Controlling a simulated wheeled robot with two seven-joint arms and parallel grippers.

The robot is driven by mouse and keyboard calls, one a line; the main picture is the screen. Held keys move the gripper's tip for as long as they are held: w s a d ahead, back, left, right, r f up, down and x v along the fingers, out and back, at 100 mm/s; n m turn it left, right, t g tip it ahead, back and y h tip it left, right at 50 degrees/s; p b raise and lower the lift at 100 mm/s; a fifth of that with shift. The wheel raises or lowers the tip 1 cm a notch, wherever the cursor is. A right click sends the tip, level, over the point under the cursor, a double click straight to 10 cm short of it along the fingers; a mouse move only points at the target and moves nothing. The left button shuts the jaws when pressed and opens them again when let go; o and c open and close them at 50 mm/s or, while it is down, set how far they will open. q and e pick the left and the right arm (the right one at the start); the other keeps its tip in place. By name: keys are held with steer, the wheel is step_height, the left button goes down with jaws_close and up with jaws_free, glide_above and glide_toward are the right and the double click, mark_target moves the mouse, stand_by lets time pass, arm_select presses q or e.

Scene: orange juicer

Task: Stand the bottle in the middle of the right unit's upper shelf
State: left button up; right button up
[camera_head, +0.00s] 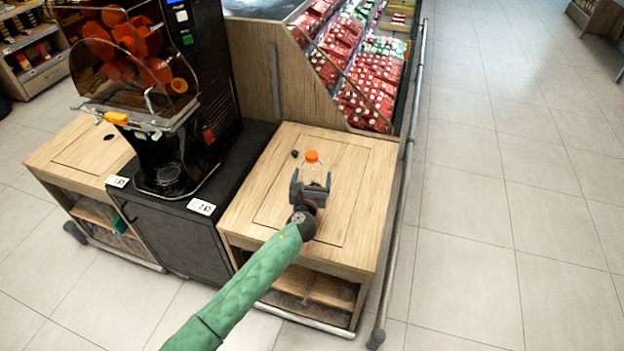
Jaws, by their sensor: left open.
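A clear bottle with an orange cap (312,157) stands upright on the light wooden top of the right unit (358,208). My left gripper (311,178) is open, at the near side of the bottle. Its two fingers point away from me towards the bottle, and they hide its lower part. I cannot tell whether they touch it. The right unit's open shelf space (322,287) shows below its top, partly behind my green-sleeved left arm. My right gripper is not in view.
A black juicer (168,172) on a dark cabinet stands to the left. A wooden panel and a produce display (358,85) stand behind. A metal rail (403,190) runs along the right; floor beyond is clear.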

arm_select(q)
steer(key=w+p, duration=0.1)
steer(key=w, duration=0.3)
steer(key=shift+r, duration=0.15)
steer(key=shift+w, duration=0.35)
steer(key=c, duration=1.2)
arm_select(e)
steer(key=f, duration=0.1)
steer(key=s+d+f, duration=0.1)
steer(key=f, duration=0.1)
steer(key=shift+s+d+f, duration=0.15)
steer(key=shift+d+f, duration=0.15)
arm_select(q)
steer(key=shift+o, duration=0.2)
